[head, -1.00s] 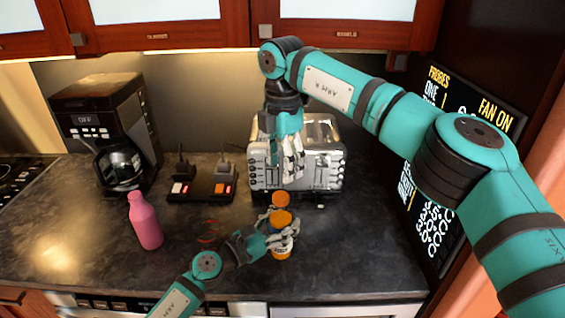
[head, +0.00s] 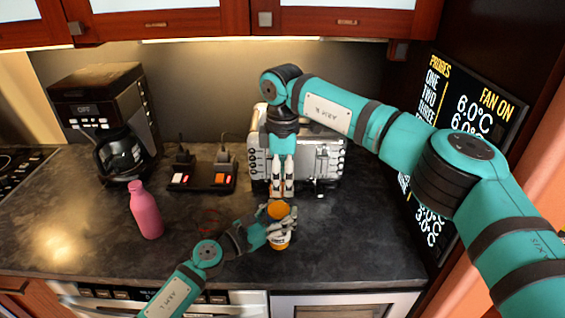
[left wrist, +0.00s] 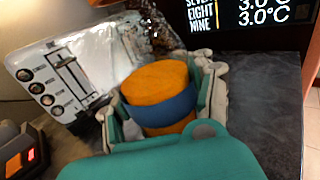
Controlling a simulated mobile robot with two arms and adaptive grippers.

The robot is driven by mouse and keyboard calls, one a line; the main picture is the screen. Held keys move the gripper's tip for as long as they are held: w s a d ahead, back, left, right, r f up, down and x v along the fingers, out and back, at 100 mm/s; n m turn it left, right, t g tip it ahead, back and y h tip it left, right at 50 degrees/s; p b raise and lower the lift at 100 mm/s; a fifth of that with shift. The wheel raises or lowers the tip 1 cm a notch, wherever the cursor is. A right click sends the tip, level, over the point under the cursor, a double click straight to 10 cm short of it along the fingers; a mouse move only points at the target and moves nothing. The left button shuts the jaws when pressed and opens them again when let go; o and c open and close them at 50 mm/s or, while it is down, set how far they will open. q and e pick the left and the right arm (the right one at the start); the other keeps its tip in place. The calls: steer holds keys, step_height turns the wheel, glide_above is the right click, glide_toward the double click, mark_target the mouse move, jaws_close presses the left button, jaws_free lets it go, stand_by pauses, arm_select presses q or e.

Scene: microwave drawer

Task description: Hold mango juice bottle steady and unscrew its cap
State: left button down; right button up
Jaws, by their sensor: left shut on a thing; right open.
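The juice bottle (head: 279,242) stands upright on the dark counter with an orange cap (head: 278,210) on top. My left gripper (head: 280,224) is shut around it, its fingers on both sides. In the left wrist view, the orange top (left wrist: 155,82), a blue band (left wrist: 166,106) and orange below show between the fingers. My right gripper (head: 282,191) points down, open, just behind and above the cap in the head view. Whether its fingertips touch the cap cannot be told. The bottle's lower part is partly hidden by my left fingers.
A silver toaster (head: 322,165) stands close behind my right gripper. A pink bottle (head: 146,212) stands left, near a coffee maker (head: 105,115) and a black unit with lit switches (head: 203,178). Counter to the right of the bottle is clear.

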steer(key=shift+f, duration=0.6)
